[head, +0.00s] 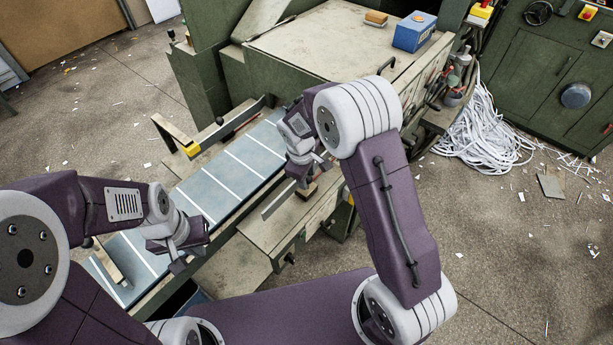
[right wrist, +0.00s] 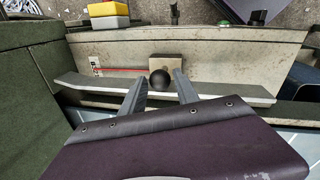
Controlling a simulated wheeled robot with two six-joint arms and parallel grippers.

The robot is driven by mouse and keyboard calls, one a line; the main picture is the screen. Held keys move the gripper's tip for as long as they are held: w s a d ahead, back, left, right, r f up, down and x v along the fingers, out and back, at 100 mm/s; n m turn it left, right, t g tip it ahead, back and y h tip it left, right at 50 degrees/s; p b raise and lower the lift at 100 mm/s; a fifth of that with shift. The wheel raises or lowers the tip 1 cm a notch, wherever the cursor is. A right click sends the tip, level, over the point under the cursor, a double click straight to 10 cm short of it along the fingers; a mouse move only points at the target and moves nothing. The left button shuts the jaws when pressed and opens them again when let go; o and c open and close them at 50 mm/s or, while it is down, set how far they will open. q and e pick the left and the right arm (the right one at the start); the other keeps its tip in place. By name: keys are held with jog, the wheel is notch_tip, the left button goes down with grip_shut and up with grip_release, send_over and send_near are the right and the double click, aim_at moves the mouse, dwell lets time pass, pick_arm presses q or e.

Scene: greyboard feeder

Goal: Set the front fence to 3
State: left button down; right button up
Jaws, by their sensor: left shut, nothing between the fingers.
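The front fence is a long pale bar (right wrist: 225,92) in the right wrist view; part of it shows in the head view (head: 277,201) along the near side of the feed table. A black ball knob (right wrist: 160,78) stands at a tan block (right wrist: 182,62) behind the bar. My right gripper (right wrist: 161,90) is open, with one finger on either side of the knob in the picture; I cannot tell whether they touch it. A red line (right wrist: 122,70) and a small label (right wrist: 95,66) lie left of the block; its numbers are unreadable. My left gripper (head: 178,265) is shut and empty over the table.
The blue-grey feed table (head: 215,185) has white cross lines. A rear rail (head: 235,122) and a yellow-ended bar (head: 190,149) stand on its far side. A blue box (head: 413,32) sits on the machine top. White paper strips (head: 482,125) heap on the floor at right.

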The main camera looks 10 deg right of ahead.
grip_shut()
dwell(1.4)
